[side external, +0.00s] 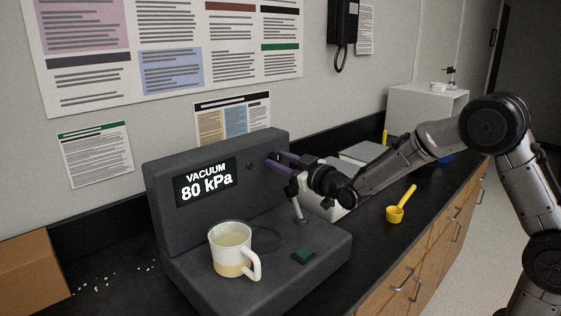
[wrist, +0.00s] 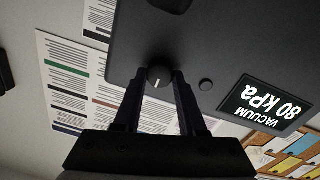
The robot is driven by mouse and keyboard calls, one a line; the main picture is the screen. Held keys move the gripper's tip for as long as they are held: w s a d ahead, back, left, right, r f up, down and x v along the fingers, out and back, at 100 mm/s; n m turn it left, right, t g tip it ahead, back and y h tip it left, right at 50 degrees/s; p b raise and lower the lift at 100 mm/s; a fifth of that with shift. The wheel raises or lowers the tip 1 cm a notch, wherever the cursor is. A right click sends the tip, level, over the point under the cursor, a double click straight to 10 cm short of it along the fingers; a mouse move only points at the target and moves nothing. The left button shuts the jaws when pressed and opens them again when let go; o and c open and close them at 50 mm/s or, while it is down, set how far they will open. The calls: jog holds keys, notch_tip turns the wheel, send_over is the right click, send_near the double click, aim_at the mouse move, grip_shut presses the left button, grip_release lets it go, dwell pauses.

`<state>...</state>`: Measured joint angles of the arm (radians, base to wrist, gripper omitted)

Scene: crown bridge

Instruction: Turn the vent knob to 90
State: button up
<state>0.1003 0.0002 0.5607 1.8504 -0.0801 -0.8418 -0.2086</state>
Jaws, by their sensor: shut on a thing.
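The vent knob (wrist: 159,76) is a small round dark knob with a white pointer line, on the grey front panel of the machine (side external: 215,150). In the wrist view my gripper (wrist: 160,80) has one finger on each side of the knob and is shut on it. In the side view my gripper (side external: 275,160) meets the panel at its upper right, and the fingers hide the knob there. The display (side external: 206,182) reads VACUUM 80 kPa; it also shows upside down in the wrist view (wrist: 265,104). No scale marks are legible around the knob.
A small round button (wrist: 206,84) sits beside the knob. A white mug (side external: 228,262) stands on the machine's base, near a green button (side external: 303,255). A yellow scoop (side external: 396,214) lies on the black counter to the right. A cardboard box (side external: 30,275) stands at left.

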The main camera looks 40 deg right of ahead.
grip_shut()
jog(key=m, duration=0.2)
jog(key=shift+m, duration=0.4)
jog(key=m, duration=0.6)
jog(key=shift+d, duration=0.15)
jog(key=m, duration=0.4)
jog(key=shift+d+m, duration=0.15)
jog(key=shift+m, duration=0.15)
jog(key=shift+m+y, duration=0.3)
jog(key=shift+m, duration=1.8)
